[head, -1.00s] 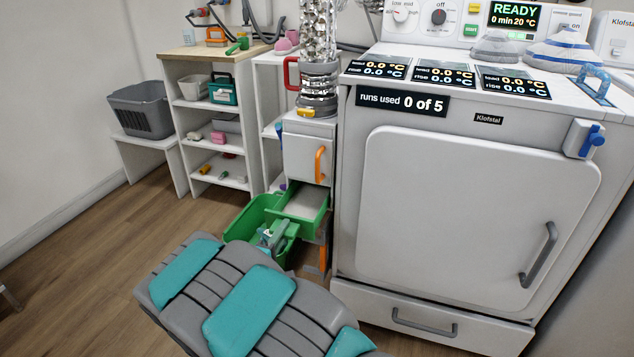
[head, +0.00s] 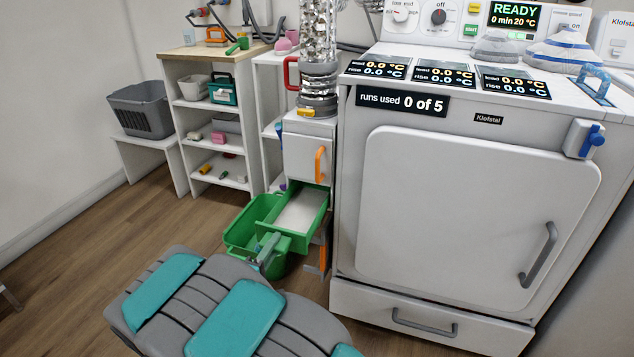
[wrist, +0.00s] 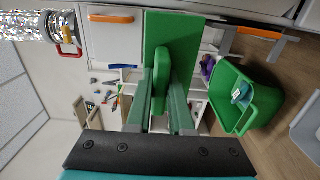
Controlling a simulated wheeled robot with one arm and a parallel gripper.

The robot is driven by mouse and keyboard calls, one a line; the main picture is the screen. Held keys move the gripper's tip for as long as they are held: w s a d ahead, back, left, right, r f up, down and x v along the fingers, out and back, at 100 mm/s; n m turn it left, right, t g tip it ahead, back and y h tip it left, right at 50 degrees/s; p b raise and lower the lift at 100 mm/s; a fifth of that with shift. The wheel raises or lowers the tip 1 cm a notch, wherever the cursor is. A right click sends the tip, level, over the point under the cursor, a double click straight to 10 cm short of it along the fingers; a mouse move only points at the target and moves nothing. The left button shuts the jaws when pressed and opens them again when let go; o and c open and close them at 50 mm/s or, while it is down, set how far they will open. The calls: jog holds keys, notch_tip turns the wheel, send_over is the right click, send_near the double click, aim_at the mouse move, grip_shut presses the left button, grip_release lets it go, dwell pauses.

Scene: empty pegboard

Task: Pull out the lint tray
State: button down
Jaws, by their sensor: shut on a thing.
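The green lint tray (head: 293,241) sticks well out of the narrow white cabinet (head: 308,157) beside the dryer, with a pale layer inside. In the wrist view its green front (wrist: 185,35) faces me, with a green handle (wrist: 161,72) standing out from it. My gripper (head: 267,250) is shut on this handle, one finger on each side; it also shows in the wrist view (wrist: 160,92). Whether the tray's back end is still inside the cabinet is hard to see.
A green bin (head: 236,238) stands on the floor just left of the tray; it holds a small teal thing (wrist: 241,93). An orange handle (head: 320,164) is on the cabinet door above. The dryer (head: 460,230) stands close on the right.

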jog(key=v, duration=1.1)
jog(key=shift+s+r, duration=0.25)
dwell(0.9)
jog(key=shift+a, duration=0.15)
